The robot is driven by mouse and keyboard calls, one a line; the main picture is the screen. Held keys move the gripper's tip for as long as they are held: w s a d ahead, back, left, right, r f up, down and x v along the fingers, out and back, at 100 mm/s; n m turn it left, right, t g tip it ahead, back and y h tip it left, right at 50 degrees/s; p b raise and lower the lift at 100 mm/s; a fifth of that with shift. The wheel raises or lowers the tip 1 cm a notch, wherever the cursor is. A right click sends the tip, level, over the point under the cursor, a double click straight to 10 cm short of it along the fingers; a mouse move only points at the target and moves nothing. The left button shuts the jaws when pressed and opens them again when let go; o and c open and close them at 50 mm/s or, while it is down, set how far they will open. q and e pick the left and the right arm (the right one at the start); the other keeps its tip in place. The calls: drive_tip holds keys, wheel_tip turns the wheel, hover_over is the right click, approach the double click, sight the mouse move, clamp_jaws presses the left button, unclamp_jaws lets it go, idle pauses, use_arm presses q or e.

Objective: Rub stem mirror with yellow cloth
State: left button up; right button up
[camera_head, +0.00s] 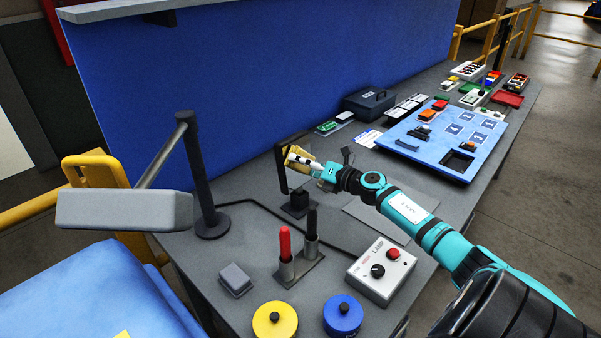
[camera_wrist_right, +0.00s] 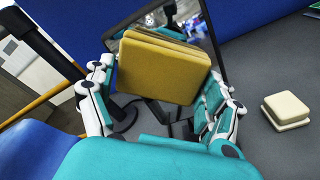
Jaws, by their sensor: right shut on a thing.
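The yellow cloth (camera_head: 299,152) is a thick folded pad in my right gripper (camera_head: 316,170). In the right wrist view the cloth (camera_wrist_right: 160,70) sits between both fingers. The stem mirror (camera_head: 280,170) has a dark upright frame on a small black base (camera_head: 299,204). Its reflective face (camera_wrist_right: 186,22) shows behind and above the cloth in the right wrist view, partly hidden by it. The cloth is right in front of the mirror; I cannot tell whether they touch. My left gripper is not in view.
A grey lamp head (camera_head: 125,210) hangs at the left from a black post (camera_head: 205,190). Red and black handled tools (camera_head: 285,250), a lamp control box (camera_head: 382,272), and yellow (camera_head: 275,322) and blue (camera_head: 343,315) round weights stand in front. A blue board (camera_head: 440,138) lies farther right.

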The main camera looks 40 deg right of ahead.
sight(296, 169)
drive_tip(key=shift+d, duration=0.45)
drive_tip(key=d+b, duration=0.3)
drive_tip(key=shift+w+f, duration=0.1)
drive_tip(key=shift+w, duration=0.15)
drive_tip(key=shift+s+a+r+p, duration=0.1)
drive_tip(key=shift+a+r+p, duration=0.2)
drive_tip(key=shift+p, duration=0.15)
drive_tip(key=shift+a+p, duration=0.55)
drive_tip(key=shift+a, duration=0.25)
drive_tip(key=shift+s+a+f, duration=0.1)
drive_tip(key=shift+a+f, duration=0.1)
drive_tip(key=shift+a, duration=0.3)
drive_tip(key=shift+s+a+r+p, duration=0.1)
drive_tip(key=shift+s+a+p, duration=0.1)
drive_tip(key=shift+a+p, duration=1.45)
drive_tip(key=shift+a, duration=0.45)
